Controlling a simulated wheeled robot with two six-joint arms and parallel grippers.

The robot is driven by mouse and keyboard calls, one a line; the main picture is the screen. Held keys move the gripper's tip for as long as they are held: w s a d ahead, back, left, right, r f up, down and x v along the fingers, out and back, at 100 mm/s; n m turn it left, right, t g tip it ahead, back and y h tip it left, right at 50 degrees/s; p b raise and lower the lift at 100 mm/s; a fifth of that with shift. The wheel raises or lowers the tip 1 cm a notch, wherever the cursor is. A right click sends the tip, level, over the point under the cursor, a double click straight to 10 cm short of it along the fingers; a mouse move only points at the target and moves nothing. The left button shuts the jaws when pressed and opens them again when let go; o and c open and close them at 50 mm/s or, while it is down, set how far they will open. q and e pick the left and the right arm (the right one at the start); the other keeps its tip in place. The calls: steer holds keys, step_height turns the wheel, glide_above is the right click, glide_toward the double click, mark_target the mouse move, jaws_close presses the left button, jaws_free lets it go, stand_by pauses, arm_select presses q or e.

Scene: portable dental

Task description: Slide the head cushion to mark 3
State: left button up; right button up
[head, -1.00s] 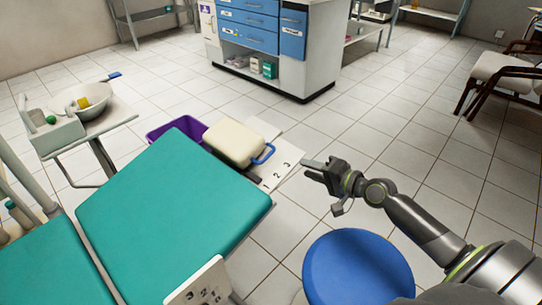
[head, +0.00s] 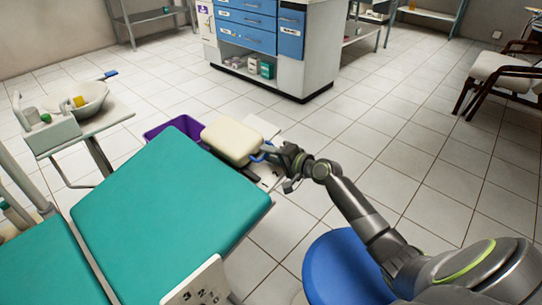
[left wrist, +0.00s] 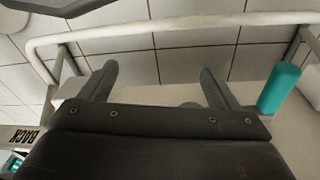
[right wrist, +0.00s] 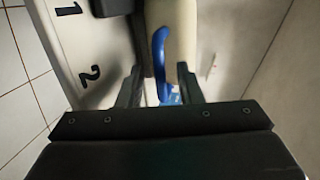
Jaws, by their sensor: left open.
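The cream head cushion (head: 232,142) sits beyond the far end of the teal chair back (head: 165,205), beside a pale plate with number marks (head: 277,173). Its blue handle (head: 262,155) faces my right gripper (head: 284,157), and the handle also shows in the right wrist view (right wrist: 160,50). There the handle lies between my right fingers (right wrist: 160,85), which stand apart with gaps visible beside it. My left gripper (left wrist: 158,85) is open and empty near a white rail.
A purple bin (head: 170,130) stands behind the chair back. A blue stool (head: 345,270) is below my right arm. A side tray with a bowl (head: 85,98) is at left. A teal cylinder (left wrist: 279,88) is near my left gripper.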

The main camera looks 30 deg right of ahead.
steer(key=shift+c, duration=0.2)
jaws_close()
arm_select(q)
steer(key=shift+f, duration=0.1)
arm_select(e)
steer(key=shift+d, duration=0.1)
steer(key=w+d+b, duration=0.1)
steer(key=d+b, duration=0.1)
steer(key=d, duration=0.1)
steer(key=w+d+r+b, duration=0.1)
steer(key=d+b, duration=0.1)
steer(key=w+d+r+b, duration=0.1)
steer(key=d, duration=0.2)
steer(key=shift+d+r+b, duration=0.1)
steer(key=shift+d+b, duration=0.2)
steer(key=shift+b, duration=0.1)
steer(key=shift+w+d+r, duration=0.1)
steer(key=shift+d+r, duration=0.05)
steer(key=shift+d, duration=0.1)
arm_select(q)
steer(key=w+d+r+t+h, duration=0.1)
steer(key=w+r+t, duration=0.2)
steer(key=r, duration=0.3)
steer(key=shift+d+r+t, duration=0.3)
steer(key=shift+d+r, duration=0.05)
steer(key=shift+d, duration=0.05)
arm_select(e)
steer(key=shift+d+r, duration=0.1)
steer(key=shift+r, duration=0.15)
